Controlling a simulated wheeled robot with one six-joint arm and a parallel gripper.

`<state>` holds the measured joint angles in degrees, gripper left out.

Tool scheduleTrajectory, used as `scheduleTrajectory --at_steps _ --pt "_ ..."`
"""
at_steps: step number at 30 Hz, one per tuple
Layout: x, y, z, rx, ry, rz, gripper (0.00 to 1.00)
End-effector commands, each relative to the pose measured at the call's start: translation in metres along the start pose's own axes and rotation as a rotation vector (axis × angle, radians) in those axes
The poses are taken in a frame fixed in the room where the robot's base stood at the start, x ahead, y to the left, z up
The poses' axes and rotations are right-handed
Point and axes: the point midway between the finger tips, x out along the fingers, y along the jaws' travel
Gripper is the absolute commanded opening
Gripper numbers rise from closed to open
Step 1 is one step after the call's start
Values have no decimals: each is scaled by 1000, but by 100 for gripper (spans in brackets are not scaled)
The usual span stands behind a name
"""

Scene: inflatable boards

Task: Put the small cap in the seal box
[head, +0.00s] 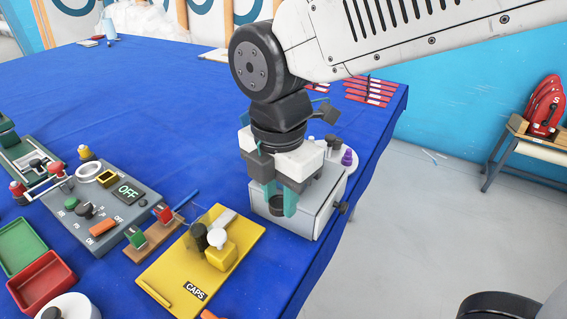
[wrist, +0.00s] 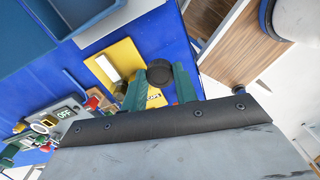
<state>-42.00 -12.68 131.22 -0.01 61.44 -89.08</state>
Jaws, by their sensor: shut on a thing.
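My gripper (head: 279,203) has teal fingers and points down in front of a grey-white box (head: 318,208) with a dark knob on its side. In the wrist view my gripper (wrist: 160,88) is shut on a small round black cap (wrist: 160,72), held between the fingertips. The yellow board (head: 165,268) marked CAPS lies to the left of my gripper; a dark cap and a white-topped yellow piece (head: 221,250) stand on it. An open red box (head: 45,285) with a green lid part lies at far left. No label shows which is the seal box.
A grey control panel (head: 92,212) reading OFF and a small wooden rack (head: 153,238) stand left of the yellow board. White and purple pieces (head: 346,157) stand behind the grey-white box. The table's right edge is close. The blue cloth (head: 150,95) behind is mostly clear.

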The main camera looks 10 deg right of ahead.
Motion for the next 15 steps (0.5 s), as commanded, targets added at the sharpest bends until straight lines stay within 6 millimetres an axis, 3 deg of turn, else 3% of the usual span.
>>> scheduleTrajectory --at_steps 9,15 --pt "9 54 69 7 0 -2 5" --pt "12 74 95 5 0 0 5"
